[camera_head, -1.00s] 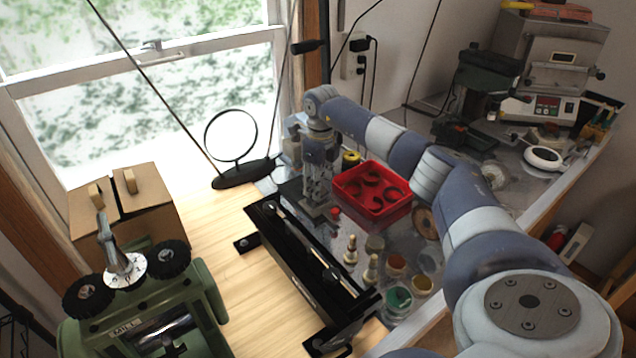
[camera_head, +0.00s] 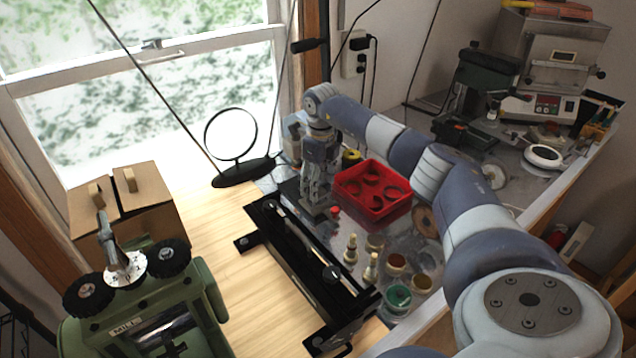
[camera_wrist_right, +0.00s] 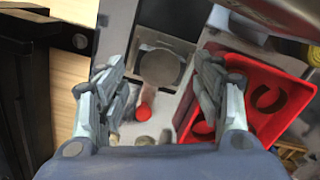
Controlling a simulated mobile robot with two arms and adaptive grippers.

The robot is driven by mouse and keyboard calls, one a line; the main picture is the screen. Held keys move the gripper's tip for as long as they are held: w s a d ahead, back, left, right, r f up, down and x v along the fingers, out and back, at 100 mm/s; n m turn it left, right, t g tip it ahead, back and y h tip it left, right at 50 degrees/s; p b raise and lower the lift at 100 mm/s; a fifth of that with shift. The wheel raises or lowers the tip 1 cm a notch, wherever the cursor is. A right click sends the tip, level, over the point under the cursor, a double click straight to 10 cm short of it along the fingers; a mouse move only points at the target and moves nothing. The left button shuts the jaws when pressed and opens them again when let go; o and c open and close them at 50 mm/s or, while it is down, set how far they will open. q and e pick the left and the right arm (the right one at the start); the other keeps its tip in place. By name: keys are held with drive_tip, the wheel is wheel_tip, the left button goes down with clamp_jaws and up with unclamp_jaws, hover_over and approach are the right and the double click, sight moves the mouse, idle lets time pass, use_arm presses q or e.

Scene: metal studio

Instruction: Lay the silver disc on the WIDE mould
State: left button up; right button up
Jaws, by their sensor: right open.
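My right gripper (camera_head: 316,196) points down at the bench beside the red tray in the head view. In the right wrist view its two fingers stand apart, and the gripper (camera_wrist_right: 158,72) is open. Between and beyond the fingertips lies a round, dull grey disc (camera_wrist_right: 160,66), which looks like the silver disc. It sits over a dark grey block (camera_wrist_right: 154,40), perhaps a mould; no WIDE label is readable. The fingers do not visibly touch the disc. In the head view the gripper hides this spot. My left gripper is not in view.
A small red-topped piece (camera_head: 335,211), pegs and several round pots stand in front. A long black tool (camera_head: 305,262) lies left. A round mirror (camera_head: 230,134) stands behind.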

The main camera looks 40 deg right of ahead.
wheel_tip(320, 180, up, 12)
drive_tip(key=shift+s+f, duration=0.2)
drive_tip(key=shift+s, duration=0.15)
